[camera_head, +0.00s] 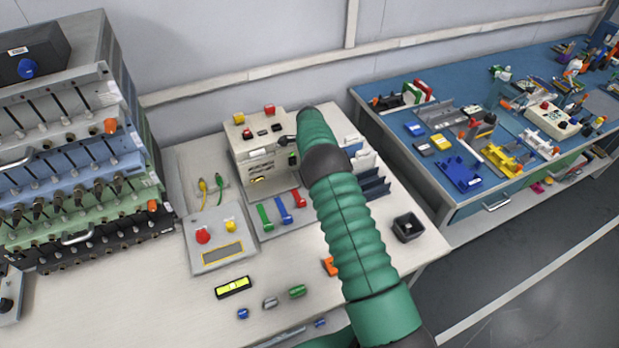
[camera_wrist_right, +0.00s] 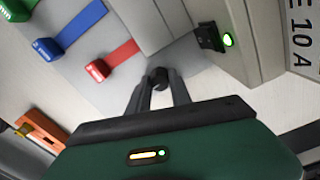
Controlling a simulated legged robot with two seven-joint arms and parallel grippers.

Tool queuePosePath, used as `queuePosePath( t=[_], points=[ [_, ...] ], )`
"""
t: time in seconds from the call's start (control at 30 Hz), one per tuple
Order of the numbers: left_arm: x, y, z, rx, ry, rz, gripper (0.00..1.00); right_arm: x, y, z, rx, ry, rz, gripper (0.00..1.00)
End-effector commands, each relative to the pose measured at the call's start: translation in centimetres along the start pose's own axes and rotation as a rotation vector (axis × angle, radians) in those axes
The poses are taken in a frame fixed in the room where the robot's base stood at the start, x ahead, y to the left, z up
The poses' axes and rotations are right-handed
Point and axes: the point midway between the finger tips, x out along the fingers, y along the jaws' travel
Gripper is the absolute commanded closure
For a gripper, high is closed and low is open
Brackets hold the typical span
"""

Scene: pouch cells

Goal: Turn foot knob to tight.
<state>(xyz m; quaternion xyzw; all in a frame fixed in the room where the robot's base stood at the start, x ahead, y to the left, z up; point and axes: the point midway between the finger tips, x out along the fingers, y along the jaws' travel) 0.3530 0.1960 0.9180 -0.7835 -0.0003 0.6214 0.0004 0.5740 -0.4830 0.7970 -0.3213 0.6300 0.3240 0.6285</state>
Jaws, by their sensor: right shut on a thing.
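A small black foot knob (camera_wrist_right: 158,78) shows in the right wrist view, by the lower edge of a beige unit (camera_wrist_right: 245,70). My right gripper (camera_wrist_right: 158,90) is shut on it, with the two dark fingers on either side. Whether the knob is tight or loose cannot be told. In the head view the beige unit (camera_head: 254,157) stands on the bench, and my green right arm covers the knob and the fingers. My left gripper is not in view.
A black block with a green light (camera_wrist_right: 228,40) is close to the right gripper. Red (camera_wrist_right: 112,60), blue (camera_wrist_right: 70,35) and green tabs lie on a grey plate. A spirit level (camera_head: 233,287) and a dark open box (camera_head: 408,227) sit on the bench.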

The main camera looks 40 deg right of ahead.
Motion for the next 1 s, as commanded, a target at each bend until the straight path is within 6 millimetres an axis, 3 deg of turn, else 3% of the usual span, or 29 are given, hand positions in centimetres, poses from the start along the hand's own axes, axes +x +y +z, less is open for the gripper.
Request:
queuePosePath(
  t=[0.03,0.17,0.43,0.57,0.67,1.0],
  points=[
    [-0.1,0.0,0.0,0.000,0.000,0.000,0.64,-0.6,-0.6,0.1,-0.001,-0.001,-0.020,0.71],
    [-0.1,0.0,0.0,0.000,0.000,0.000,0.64,-0.5,-0.5,0.1,-0.001,-0.001,-0.016,0.54],
    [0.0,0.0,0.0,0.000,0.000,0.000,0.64,-0.2,-0.2,0.0,-0.001,-0.001,-0.007,0.53],
    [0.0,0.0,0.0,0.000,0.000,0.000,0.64,-1.1,-0.2,0.1,-0.001,-0.001,-0.008,0.53],
    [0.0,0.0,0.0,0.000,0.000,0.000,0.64,-3.0,-0.3,0.1,-0.001,-0.002,-0.010,0.53],
    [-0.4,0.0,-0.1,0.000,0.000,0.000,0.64,-12.8,-0.4,0.0,-0.001,-0.002,-0.011,0.53]
  ],
)
